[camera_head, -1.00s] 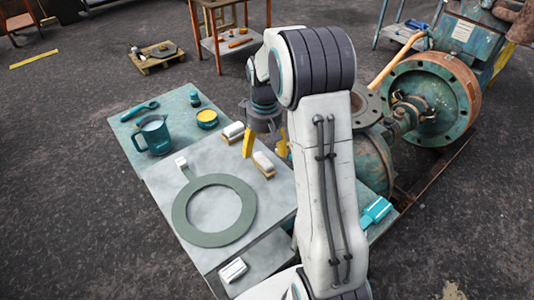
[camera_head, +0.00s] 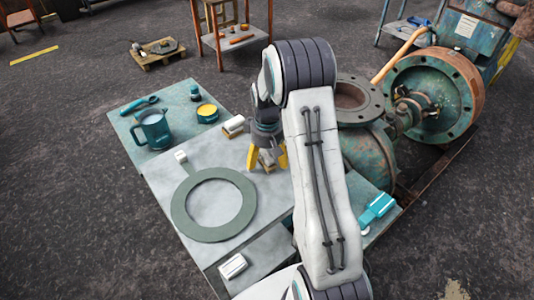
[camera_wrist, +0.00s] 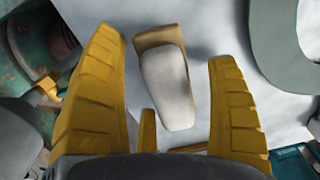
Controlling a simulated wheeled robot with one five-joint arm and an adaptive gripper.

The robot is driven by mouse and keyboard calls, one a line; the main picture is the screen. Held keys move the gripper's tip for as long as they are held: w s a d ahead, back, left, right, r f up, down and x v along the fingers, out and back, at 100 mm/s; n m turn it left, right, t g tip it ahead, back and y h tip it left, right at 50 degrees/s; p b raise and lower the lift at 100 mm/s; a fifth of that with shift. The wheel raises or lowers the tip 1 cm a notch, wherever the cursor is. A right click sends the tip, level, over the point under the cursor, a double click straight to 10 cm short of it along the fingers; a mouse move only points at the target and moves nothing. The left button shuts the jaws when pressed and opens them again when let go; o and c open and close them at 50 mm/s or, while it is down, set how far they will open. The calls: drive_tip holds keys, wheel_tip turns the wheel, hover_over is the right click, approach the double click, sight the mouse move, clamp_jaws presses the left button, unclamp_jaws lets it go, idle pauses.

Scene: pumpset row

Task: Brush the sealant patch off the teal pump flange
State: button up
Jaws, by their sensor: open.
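My gripper (camera_head: 267,158) has yellow fingers and is low over the grey board. In the wrist view my gripper (camera_wrist: 168,47) is open, with a finger on each side of a tan block with a white face (camera_wrist: 166,88), perhaps a brush. Gaps show on both sides of the block. In the head view my fingers partly hide the block (camera_head: 267,163). The teal pump (camera_head: 368,150) stands right of my arm, with a round top flange (camera_head: 352,97) and a larger round flange (camera_head: 432,98) behind it. I cannot make out a sealant patch.
The board carries a grey-green ring (camera_head: 182,210), a second block (camera_head: 234,126) and white pieces. A teal mug (camera_head: 153,130) and yellow-topped tin (camera_head: 207,112) stand at the back left. A teal-handled brush (camera_head: 377,209) lies right of my arm. An orange table (camera_head: 232,42) stands behind.

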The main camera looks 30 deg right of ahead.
drive_tip(key=shift+f, duration=0.15)
drive_tip(key=shift+c, duration=0.3)
drive_tip(key=c, duration=1.2)
drive_tip(key=o, duration=0.8)
drive_tip(key=shift+o, duration=0.2)
drive_tip(key=shift+r, duration=0.3)
drive_tip(key=shift+r+p, duration=0.65)
drive_tip(key=shift+p, duration=0.05)
drive_tip(key=c, duration=1)
